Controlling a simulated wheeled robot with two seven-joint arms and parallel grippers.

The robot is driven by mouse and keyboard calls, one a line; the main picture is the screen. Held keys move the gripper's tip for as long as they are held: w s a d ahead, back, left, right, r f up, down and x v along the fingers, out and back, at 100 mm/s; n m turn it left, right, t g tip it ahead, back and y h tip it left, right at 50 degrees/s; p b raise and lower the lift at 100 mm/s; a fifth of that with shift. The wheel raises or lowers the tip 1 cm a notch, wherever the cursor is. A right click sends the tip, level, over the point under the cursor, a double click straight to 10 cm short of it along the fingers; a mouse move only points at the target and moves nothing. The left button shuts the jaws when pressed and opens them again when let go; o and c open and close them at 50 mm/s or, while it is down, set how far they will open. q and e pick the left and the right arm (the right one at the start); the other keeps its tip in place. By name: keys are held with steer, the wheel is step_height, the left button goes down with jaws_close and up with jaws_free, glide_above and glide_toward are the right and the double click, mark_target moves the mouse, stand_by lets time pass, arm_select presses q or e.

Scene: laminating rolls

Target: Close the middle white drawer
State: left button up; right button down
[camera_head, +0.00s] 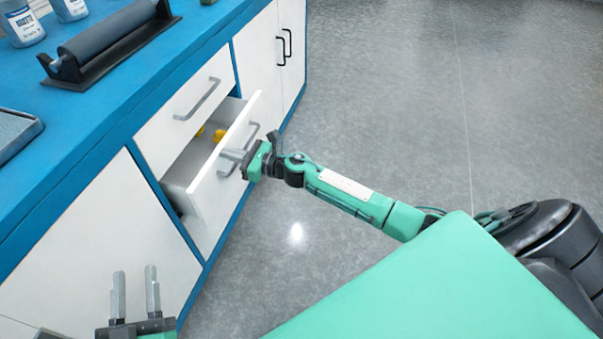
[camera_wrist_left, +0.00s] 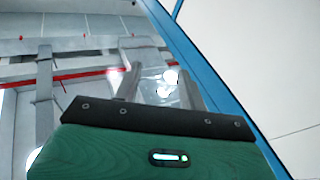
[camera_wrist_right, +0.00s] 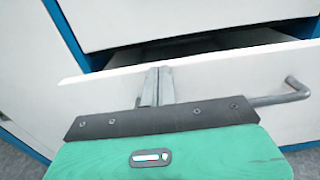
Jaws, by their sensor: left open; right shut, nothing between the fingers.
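The middle white drawer (camera_head: 212,180) is pulled out of the blue and white cabinet in the head view, with small yellow items (camera_head: 218,135) inside it. Its front also shows in the right wrist view (camera_wrist_right: 225,75), with a dark gap behind its top edge. My right gripper (camera_head: 229,161) is shut and empty at the drawer front. Its fingers (camera_wrist_right: 157,84) overlap the front near its top edge, left of the grey handle (camera_wrist_right: 285,95); I cannot tell whether they touch. My left gripper (camera_head: 135,292) is open and empty beside the lower cabinet front, away from the drawer.
The blue countertop (camera_head: 100,110) carries a dark roller on a black stand (camera_head: 110,42), bottles (camera_head: 22,22) and a grey tray (camera_head: 15,130). A shut drawer (camera_head: 190,100) is above the open one. Grey floor (camera_head: 400,90) to the right is clear.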

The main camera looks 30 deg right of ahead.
mark_target(216, 150)
steer(key=x, duration=0.4)
steer(key=shift+w+a+b, duration=0.1)
steer(key=shift+b, duration=0.25)
arm_select(q)
steer(key=shift+s+a+r+t, duration=0.1)
steer(key=shift+a+r+t, duration=0.2)
steer(key=shift+r+t, duration=0.45)
steer(key=shift+w+a+r+t, duration=0.1)
steer(key=shift+a+r+t, duration=0.25)
steer(key=shift+r, duration=0.75)
steer(key=shift+s+a+r+t, duration=0.1)
steer(key=shift+a+r+t, duration=0.1)
steer(key=shift+r+t, duration=0.6)
arm_select(e)
steer(key=shift+x, duration=0.8)
